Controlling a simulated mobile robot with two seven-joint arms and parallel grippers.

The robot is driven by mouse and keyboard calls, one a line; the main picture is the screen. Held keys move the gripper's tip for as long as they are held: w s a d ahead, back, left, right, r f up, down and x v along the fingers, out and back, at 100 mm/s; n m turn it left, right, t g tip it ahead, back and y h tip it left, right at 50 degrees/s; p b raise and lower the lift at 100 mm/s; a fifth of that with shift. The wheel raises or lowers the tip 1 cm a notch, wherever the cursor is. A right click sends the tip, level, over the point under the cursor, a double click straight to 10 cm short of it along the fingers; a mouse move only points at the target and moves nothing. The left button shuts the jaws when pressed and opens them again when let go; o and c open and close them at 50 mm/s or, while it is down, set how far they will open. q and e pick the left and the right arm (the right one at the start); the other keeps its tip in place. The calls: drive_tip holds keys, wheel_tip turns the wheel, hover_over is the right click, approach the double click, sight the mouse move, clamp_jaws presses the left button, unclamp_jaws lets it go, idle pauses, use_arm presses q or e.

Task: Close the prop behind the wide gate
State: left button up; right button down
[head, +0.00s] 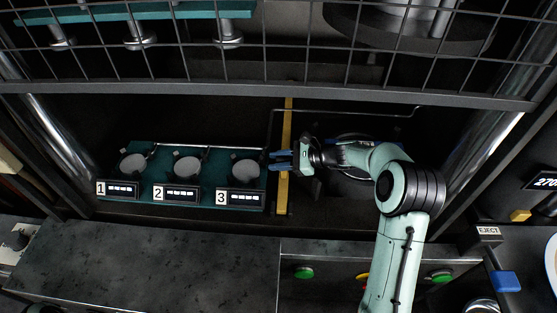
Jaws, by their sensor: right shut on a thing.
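The wide wire-mesh gate (300,92) crosses the upper head view, with a heavy grey bar along its lower edge. Behind and below it, in the dark recess, a thin dark wire rod (345,112) runs across and bends down at its left end; it looks like the prop. My right gripper (279,161) has blue fingers pointing left, shut at the downward wire beside the yellow upright strip (288,120). The fingers hide part of the strip, and the exact grip point is too small to see clearly.
Left of the gripper, a teal tray (142,198) holds round grey discs (187,167) with numbered labels. A grey worktop (140,262) lies in front. Green buttons (303,272) and a blue button (505,281) are on the front panels. A round dark vessel (400,30) shows behind the mesh.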

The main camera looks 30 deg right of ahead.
drive_tip(key=shift+d, duration=0.25)
drive_tip(key=c, duration=1)
unclamp_jaws()
drive_tip(key=shift+w+f, duration=0.2)
drive_tip(key=shift+s, duration=0.2)
drive_tip(key=b+v, duration=0.1)
drive_tip(key=v, duration=1.2)
drive_tip(key=shift+d, duration=0.1)
